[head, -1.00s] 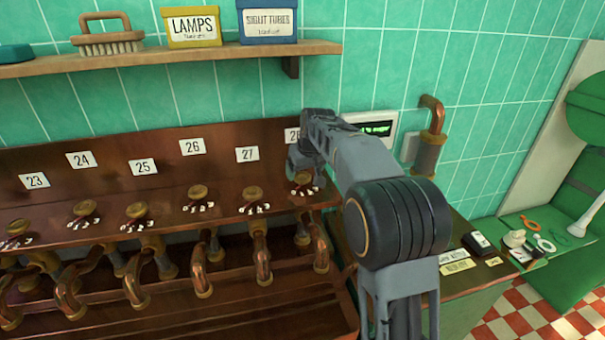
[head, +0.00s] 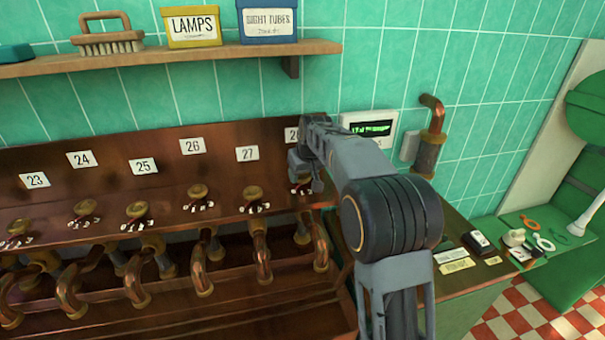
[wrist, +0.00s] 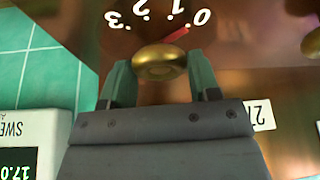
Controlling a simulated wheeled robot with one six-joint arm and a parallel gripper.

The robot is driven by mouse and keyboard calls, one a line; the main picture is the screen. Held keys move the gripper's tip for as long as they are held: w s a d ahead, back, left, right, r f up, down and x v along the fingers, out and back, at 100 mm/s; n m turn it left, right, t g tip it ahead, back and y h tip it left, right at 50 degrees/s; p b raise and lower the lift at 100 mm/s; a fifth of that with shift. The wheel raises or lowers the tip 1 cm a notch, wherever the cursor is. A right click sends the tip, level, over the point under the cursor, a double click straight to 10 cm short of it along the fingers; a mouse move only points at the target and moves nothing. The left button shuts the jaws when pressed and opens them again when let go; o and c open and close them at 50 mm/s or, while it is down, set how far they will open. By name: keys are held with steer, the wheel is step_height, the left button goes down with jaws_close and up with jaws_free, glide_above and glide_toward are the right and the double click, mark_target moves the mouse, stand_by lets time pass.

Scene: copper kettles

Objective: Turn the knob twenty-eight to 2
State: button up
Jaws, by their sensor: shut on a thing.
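Knob twenty-eight is a round brass knob (wrist: 160,64) in the wrist view, with a red pointer (wrist: 176,36) toward the 0 side of its printed scale. The marks 3, 2, 1 and 0 (wrist: 202,17) show upside down there. My gripper (wrist: 162,78) has a finger on each side of the knob and is shut on it. In the head view, my gripper (head: 303,172) covers most of this knob, and its number plate (head: 291,135) is partly hidden by my arm.
Knob 27 (head: 252,193) and several other numbered knobs stand to the left on the copper panel, with curved pipes below. A shelf (head: 165,57) with boxes and a brush is above. A white display box (head: 370,129) is on the wall just right.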

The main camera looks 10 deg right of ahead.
steer(key=shift+c, duration=1.1)
steer(key=shift+n, duration=0.3)
steer(key=n+y, duration=0.1)
steer(key=n, duration=0.3)
steer(key=shift+d+n+g+y+p, duration=0.15)
steer(key=shift+n+g+y+p, duration=0.15)
steer(key=shift+g+y+p, duration=0.1)
steer(key=n+g+y+p, duration=0.1)
steer(key=n, duration=0.3)
steer(key=shift+w+r, duration=0.1)
steer(key=shift+w, duration=0.05)
steer(key=shift+n+g+y+p, duration=0.3)
steer(key=shift+n+g+p, duration=0.15)
steer(key=shift+n, duration=0.75)
steer(key=shift+d, duration=0.1)
steer(key=o, duration=0.9)
